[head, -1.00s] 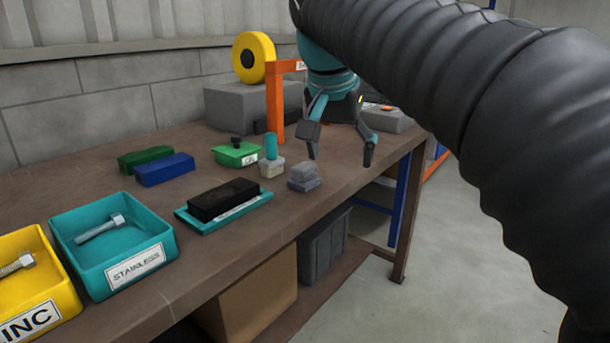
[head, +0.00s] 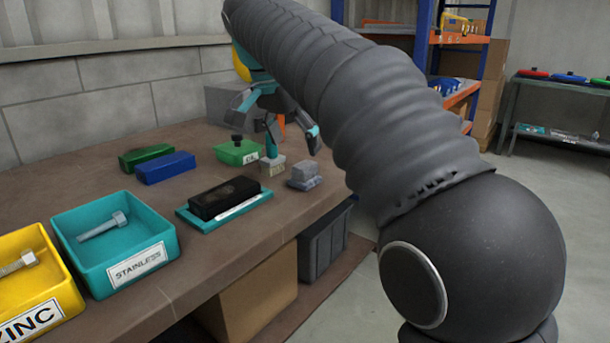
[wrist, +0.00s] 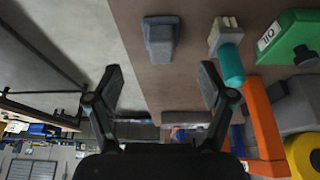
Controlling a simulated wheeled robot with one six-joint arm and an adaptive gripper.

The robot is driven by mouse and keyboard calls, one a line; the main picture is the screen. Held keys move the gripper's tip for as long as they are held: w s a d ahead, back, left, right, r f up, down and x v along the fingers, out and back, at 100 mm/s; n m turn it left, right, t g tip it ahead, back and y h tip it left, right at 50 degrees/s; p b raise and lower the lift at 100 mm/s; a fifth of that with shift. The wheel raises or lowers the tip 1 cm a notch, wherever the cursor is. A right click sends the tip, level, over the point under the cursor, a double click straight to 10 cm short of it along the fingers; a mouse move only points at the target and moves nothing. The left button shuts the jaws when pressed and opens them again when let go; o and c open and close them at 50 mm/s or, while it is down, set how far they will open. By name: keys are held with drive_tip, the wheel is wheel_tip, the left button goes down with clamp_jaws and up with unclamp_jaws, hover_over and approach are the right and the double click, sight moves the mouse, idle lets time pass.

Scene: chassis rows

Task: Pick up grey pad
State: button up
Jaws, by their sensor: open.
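The grey pad (head: 304,175) is a small stepped grey block on the bench, near its front edge. In the wrist view it (wrist: 161,38) lies ahead of the fingers, in line with the gap between them. My gripper (head: 279,124) is open and empty, above the bench and up from the pad in the head view. In the wrist view its two fingers (wrist: 160,84) stand wide apart and do not touch the pad. A pale block with a teal handle (head: 273,163) stands close left of the pad.
A green box with a black knob (head: 238,152), a black block (head: 223,198) on a teal tray and blue and green blocks lie further left. Teal (head: 158,238) and yellow bins hold bolts. An orange stand (wrist: 262,125) is near my right finger in the wrist view.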

sight(305, 164)
drive_tip(key=x, duration=0.4)
drive_tip(key=b+x, duration=0.1)
drive_tip(key=x, duration=0.3)
drive_tip(key=shift+w, duration=0.25)
drive_tip(key=shift+r, duration=0.1)
drive_tip(key=c, duration=1.2)
drive_tip(key=shift+c, duration=0.2)
drive_tip(key=shift+r, duration=0.55)
drive_tip(key=r, duration=0.2)
drive_tip(key=d+r+p, duration=0.1)
drive_tip(key=r, duration=0.1)
drive_tip(key=shift+w, duration=0.25)
drive_tip(key=w+d+r, duration=0.1)
drive_tip(key=d+r, duration=0.1)
drive_tip(key=d, duration=0.1)
drive_tip(key=w+d+r, duration=0.2)
drive_tip(key=d, duration=0.1)
drive_tip(key=w+d+r, duration=0.1)
drive_tip(key=d+r, duration=0.1)
drive_tip(key=d, duration=0.1)
drive_tip(key=shift+w+d, duration=0.15)
drive_tip(key=shift+d, duration=0.2)
